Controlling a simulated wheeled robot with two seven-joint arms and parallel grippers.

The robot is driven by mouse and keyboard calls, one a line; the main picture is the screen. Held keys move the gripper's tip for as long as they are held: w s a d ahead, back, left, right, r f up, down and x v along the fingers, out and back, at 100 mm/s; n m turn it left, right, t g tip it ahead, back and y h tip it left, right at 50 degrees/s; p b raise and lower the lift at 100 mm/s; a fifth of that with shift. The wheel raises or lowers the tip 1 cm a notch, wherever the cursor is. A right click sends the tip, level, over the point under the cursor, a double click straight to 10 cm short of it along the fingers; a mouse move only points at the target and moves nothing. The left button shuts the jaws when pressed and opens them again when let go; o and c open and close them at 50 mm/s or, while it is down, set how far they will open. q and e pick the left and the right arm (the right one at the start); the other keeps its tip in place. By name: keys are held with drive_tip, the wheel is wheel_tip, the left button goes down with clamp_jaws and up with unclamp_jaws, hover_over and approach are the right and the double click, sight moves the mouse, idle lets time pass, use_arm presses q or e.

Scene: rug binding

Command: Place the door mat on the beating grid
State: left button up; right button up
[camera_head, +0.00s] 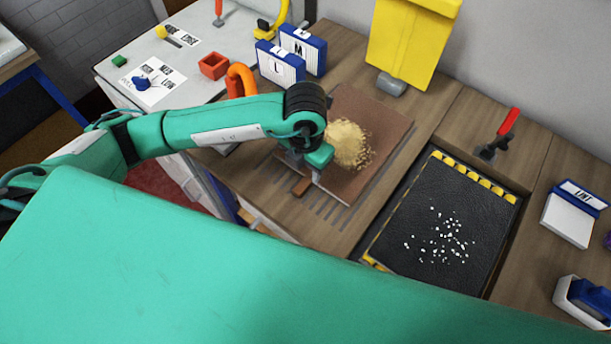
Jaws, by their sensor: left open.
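The door mat (372,109) appears to be the flat brown square with a pile of tan grit (347,143) on it. It lies on the wooden counter, over the slotted beating grid (322,205), whose dark slots show along its front and right edges. My left gripper (300,180) is at the mat's front left corner, pointing down, open. My own wrist partly hides its fingers and that corner, so I cannot tell whether it touches the mat. A small brown block shows at the fingertips. My right gripper is not in view.
Right of the grid, a black mat (410,225) with white bits lies in a recess with yellow-striped edges. A red-handled tool (508,122), a LINT box (572,218), blue-and-white L and M boxes (280,65) and a yellow bin (408,45) stand around. My teal body covers the foreground.

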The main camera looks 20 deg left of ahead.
use_arm(q)
wheel_tip(320, 180, up, 7)
drive_tip(key=b, duration=0.1)
idle(0.7)
